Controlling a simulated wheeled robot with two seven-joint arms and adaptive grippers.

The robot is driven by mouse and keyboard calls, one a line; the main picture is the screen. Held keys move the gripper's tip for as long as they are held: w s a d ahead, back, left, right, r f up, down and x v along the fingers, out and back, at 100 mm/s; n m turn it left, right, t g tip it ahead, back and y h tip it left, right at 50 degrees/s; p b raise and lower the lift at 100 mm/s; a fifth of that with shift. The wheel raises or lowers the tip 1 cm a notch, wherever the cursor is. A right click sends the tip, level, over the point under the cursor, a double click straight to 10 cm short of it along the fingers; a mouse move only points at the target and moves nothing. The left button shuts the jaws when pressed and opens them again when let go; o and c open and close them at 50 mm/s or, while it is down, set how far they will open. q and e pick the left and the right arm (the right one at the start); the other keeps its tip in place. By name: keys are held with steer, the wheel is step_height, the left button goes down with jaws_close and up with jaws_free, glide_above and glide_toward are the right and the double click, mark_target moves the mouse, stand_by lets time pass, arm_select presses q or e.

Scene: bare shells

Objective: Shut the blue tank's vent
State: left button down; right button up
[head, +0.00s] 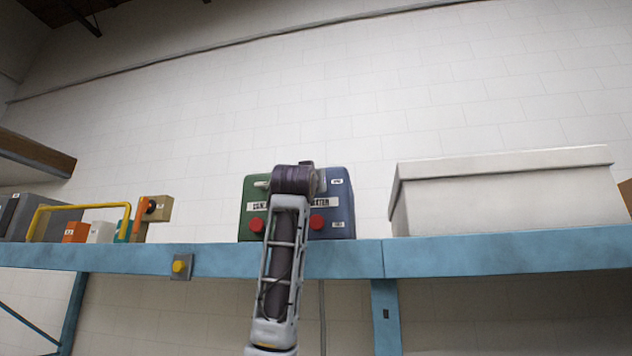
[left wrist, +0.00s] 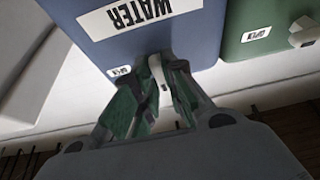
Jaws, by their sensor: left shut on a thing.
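The blue tank (head: 345,205) stands on the shelf, partly hidden behind my left arm in the head view. In the left wrist view the blue tank (left wrist: 190,28) is upside down, with a WATER label (left wrist: 135,17) and a small tag (left wrist: 118,71) that seems to read OPEN. My left gripper (left wrist: 163,68) is shut on the white vent lever (left wrist: 156,70) at the tank's edge in that view. The fingers cover much of the lever, so its setting is unclear. In the head view my wrist hides the fingers. My right gripper is not in view.
A green tank (head: 250,205) with its own white lever (left wrist: 302,35) stands close beside the blue one. Red knobs (head: 317,222) jut from the tank fronts. A large white box (head: 500,195) is to the right on the blue shelf (head: 480,255). A yellow-handled item (head: 80,207) is left.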

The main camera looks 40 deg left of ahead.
arm_select(q)
steer(key=shift+r, duration=0.1)
steer(key=c, duration=1.5)
jaws_free()
steer(key=shift+s, duration=0.1)
steer(key=shift+v, duration=5.9)
steer(key=shift+f, duration=0.2)
